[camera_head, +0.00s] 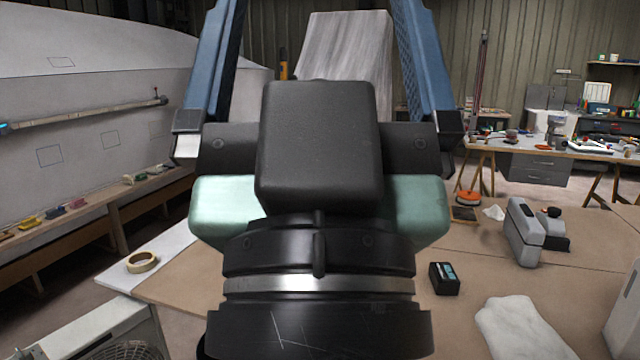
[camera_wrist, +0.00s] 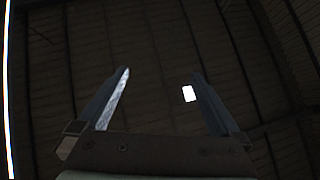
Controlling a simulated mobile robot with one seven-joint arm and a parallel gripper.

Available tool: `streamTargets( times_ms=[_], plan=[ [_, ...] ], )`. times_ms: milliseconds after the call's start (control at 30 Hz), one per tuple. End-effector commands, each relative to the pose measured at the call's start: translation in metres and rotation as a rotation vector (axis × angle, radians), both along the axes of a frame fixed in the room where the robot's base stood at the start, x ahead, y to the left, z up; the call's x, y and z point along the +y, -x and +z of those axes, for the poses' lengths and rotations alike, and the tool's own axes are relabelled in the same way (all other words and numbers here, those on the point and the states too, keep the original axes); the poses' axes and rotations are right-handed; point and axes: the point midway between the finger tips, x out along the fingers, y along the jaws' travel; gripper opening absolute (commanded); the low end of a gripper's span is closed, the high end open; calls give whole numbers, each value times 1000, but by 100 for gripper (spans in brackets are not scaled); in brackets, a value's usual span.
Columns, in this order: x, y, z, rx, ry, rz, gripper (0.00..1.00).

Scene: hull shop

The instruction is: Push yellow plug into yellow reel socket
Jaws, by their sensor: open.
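My gripper (camera_head: 315,5) is raised in front of the head camera, its two blue fingers spread wide and running out of the top of the picture. In the wrist view my gripper (camera_wrist: 160,73) is open, with nothing between the fingers; behind it are only dark roof panels and one bright patch. I cannot make out a yellow plug or a yellow reel in either view. A narrow yellow-orange thing (camera_head: 283,66) shows at the back, partly behind my gripper; I cannot tell what it is. My gripper and wrist hide the middle of the table.
A brown-topped table (camera_head: 450,325) lies ahead, with a tape roll (camera_head: 142,262), a black box (camera_head: 444,278), a grey case (camera_head: 524,232) and a white cloth (camera_head: 520,328). A pale hull (camera_head: 90,80) and a bench with small coloured items (camera_head: 52,212) are at left. A workbench (camera_head: 545,150) stands back right.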

Motion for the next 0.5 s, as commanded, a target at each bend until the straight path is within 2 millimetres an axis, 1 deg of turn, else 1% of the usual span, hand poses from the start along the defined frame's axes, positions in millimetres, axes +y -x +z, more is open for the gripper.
streamTargets(
  times_ms=[33,100,200,333,500],
  plan=[
    [0,0,33,0,0,0,100],
    [0,0,52,0,0,0,100],
    [0,0,74,0,1,1,100],
    [0,0,89,0,1,1,100],
    [0,0,92,0,1,1,100]
  ],
)
